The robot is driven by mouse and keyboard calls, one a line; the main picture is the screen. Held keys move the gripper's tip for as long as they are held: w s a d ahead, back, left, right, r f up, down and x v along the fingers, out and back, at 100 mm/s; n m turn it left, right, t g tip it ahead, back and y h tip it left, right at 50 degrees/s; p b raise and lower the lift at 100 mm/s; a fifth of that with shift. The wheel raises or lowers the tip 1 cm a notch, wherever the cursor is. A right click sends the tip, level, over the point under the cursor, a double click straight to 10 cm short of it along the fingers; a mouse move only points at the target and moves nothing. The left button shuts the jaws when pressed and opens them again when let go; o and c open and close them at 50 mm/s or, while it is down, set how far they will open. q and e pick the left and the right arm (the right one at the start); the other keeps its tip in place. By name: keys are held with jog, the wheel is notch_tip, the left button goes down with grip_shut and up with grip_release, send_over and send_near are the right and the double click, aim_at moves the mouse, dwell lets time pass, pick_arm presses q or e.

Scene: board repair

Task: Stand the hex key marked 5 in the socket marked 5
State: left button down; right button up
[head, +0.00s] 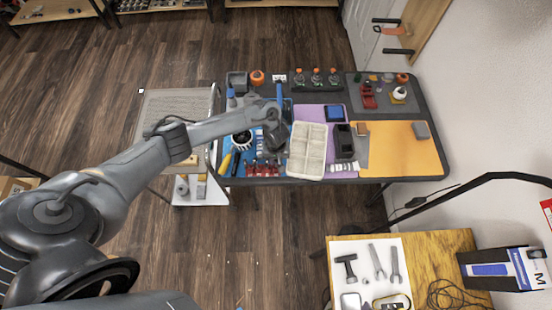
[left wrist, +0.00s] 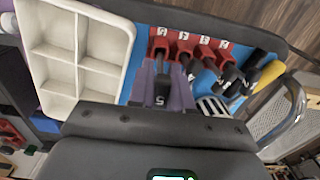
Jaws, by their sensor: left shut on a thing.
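My left gripper (left wrist: 162,88) is shut on a black hex key (left wrist: 161,98) with a pale 5 on it, seen between its purplish fingers in the left wrist view. A row of red sockets (left wrist: 190,50) with white marks stands just beyond the fingertips. The held key lines up closest with the leftmost red socket (left wrist: 158,44); its mark looks like a 5 but is small. I cannot tell whether the key's tip touches it. In the head view the row of red sockets (head: 265,168) is at the table's front edge, below my left gripper (head: 273,140). My right gripper is not in view.
Other black hex keys (left wrist: 230,76) stand by the sockets to the right. A white compartment tray (head: 307,150) stands close beside the row. Yellow and black tools (head: 226,162) lie on its other side. The orange mat (head: 395,148) is mostly clear.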

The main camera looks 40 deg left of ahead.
pick_arm(q)
jog(key=shift+f, duration=0.35)
jog(key=shift+f, duration=0.3)
dwell(0.3)
jog(key=shift+f, duration=0.25)
jog(key=shift+f+b, duration=0.4)
jog(key=shift+f, duration=0.25)
dwell(0.5)
jog(key=shift+f, duration=0.35)
